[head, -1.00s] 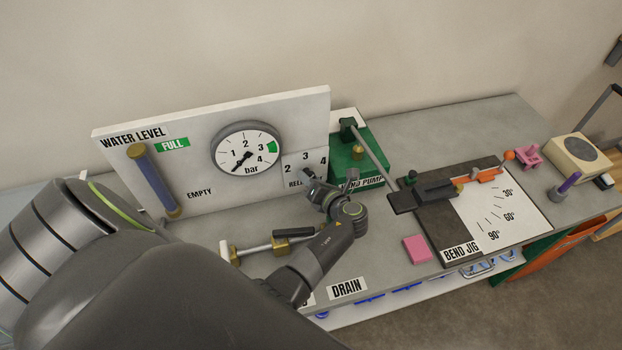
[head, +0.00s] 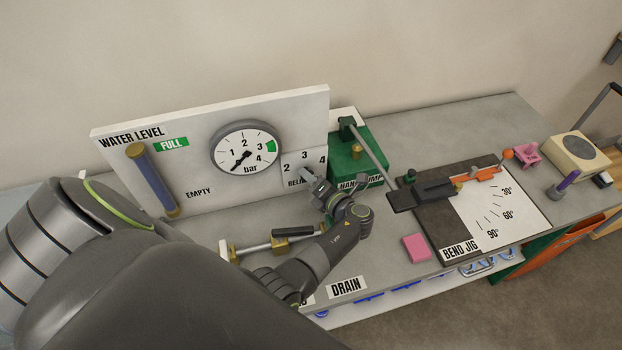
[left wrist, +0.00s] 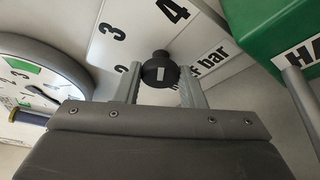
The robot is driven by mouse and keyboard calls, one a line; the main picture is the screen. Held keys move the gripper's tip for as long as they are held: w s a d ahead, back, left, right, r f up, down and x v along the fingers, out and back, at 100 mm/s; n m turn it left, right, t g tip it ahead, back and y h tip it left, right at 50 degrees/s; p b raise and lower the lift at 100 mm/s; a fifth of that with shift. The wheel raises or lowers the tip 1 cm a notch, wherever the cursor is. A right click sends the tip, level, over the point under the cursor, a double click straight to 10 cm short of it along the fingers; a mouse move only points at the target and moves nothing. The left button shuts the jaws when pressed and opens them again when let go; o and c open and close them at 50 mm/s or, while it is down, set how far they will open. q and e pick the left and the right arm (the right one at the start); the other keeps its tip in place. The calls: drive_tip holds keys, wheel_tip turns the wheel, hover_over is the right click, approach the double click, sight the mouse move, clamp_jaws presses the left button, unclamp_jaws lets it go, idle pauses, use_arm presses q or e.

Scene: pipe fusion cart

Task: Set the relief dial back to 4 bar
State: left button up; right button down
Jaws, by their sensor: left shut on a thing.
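The relief dial (left wrist: 160,71) is a small black knob with a white mark on its face, in the left wrist view. It stands on a white scale plate (left wrist: 85,40) printed 2, 3, 4 and a partly covered label ending in "bar". My left gripper (left wrist: 160,88) is shut on the knob, one finger on each side. I cannot tell exactly which number the mark points to. In the head view my left gripper (head: 311,180) is at the plate (head: 291,160), below the numbers, and hides the knob. My right gripper is not in view.
A round gauge (head: 246,149) left of the plate has its needle low at the left. The green hand pump (head: 365,165) stands close on the right. A brass valve with a black lever (head: 294,231) and a pink block (head: 417,248) lie nearer.

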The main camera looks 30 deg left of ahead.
use_arm(q)
drive_tip(key=shift+r, duration=0.1)
drive_tip(key=o, duration=1)
drive_tip(key=r, duration=0.6)
drive_tip(key=shift+w+b, duration=0.35)
drive_tip(key=shift+w, duration=0.05)
drive_tip(key=r, duration=0.1)
drive_tip(key=s+r, duration=0.1)
drive_tip(key=r, duration=0.1)
drive_tip(key=shift+s+a+r, duration=0.1)
drive_tip(key=shift+r, duration=0.3)
drive_tip(key=shift+w, duration=0.35)
drive_tip(key=shift+s, duration=0.15)
